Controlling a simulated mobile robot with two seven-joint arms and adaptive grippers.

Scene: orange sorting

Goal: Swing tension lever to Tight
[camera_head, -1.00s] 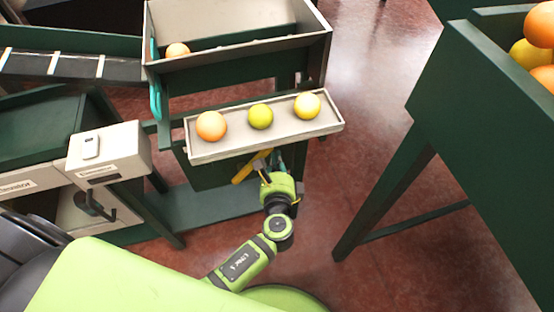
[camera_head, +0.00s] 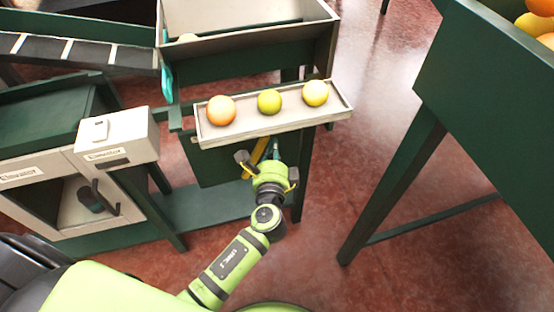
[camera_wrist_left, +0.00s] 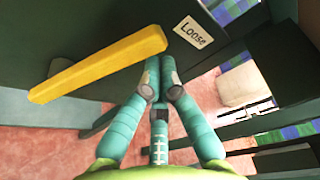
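The yellow tension lever (camera_wrist_left: 100,64) runs slantwise across a dark green panel in the left wrist view. Its upper right end lies near a white label reading "Loose" (camera_wrist_left: 193,32); no "Tight" label shows. My right gripper is not in view.
A tray (camera_head: 225,136) with an orange and two yellowish fruits sits just above my gripper. A grey bin (camera_head: 250,40) stands behind it. A white control box (camera_head: 118,138) is at the left, and a green crate stand (camera_head: 490,100) at the right. Red floor is open between.

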